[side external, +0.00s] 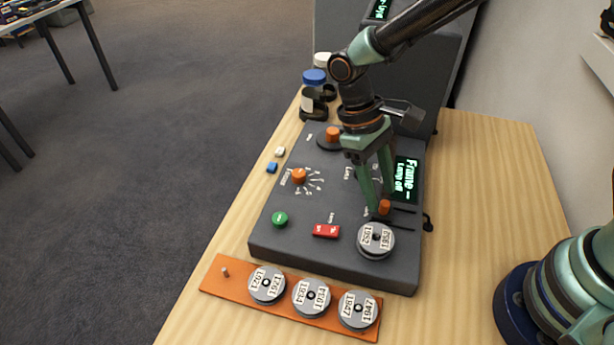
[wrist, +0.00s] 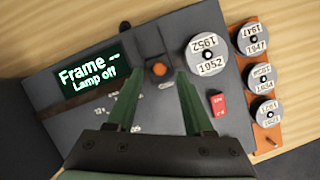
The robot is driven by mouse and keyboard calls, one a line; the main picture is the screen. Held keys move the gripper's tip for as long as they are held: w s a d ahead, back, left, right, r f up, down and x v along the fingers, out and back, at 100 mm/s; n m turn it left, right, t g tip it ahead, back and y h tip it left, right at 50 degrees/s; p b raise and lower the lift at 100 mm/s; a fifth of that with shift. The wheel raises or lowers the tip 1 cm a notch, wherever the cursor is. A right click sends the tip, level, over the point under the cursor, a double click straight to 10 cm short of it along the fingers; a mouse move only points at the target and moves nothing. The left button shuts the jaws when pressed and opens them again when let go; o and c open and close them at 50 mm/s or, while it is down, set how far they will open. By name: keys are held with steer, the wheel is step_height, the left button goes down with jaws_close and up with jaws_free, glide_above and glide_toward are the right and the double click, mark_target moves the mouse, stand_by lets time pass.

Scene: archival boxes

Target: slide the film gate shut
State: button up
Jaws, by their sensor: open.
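The film gate appears to be the slider with a small orange knob (side external: 384,207) on the right side of the dark console (side external: 335,258). A dark slot runs beside the knob. In the wrist view the orange knob (wrist: 159,69) shows just beyond and between my two green fingertips. My gripper (side external: 380,201) is open, pointing down at the knob, with a finger on either side; it also shows in the wrist view (wrist: 159,76). I cannot tell whether a finger touches the knob. The small label by the slider is unreadable.
A reel marked 1952 (side external: 376,240) sits on the console close to the knob. A red switch (side external: 326,231), green button (side external: 280,219) and orange dial (side external: 299,176) are nearby. The display (wrist: 87,75) reads "Frame --, Lamp off". An orange rack (side external: 235,288) holds three reels.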

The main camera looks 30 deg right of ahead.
steer(key=v, duration=1)
steer(key=shift+r, duration=0.15)
steer(key=s+d+r+m+t, duration=0.1)
steer(key=d+r+t, duration=0.1)
steer(key=d, duration=0.3)
steer(key=s+d+r+m+t+y, duration=0.1)
steer(key=s+d+r+t, duration=0.1)
steer(key=d+t, duration=0.2)
steer(key=s+d+r+m+t, duration=0.1)
steer(key=s+d+r+t, duration=0.1)
steer(key=d, duration=0.5)
steer(key=shift+s+r+m+t+y, duration=0.15)
steer(key=shift+r+m+t+y, duration=0.3)
steer(key=shift+t, duration=0.35)
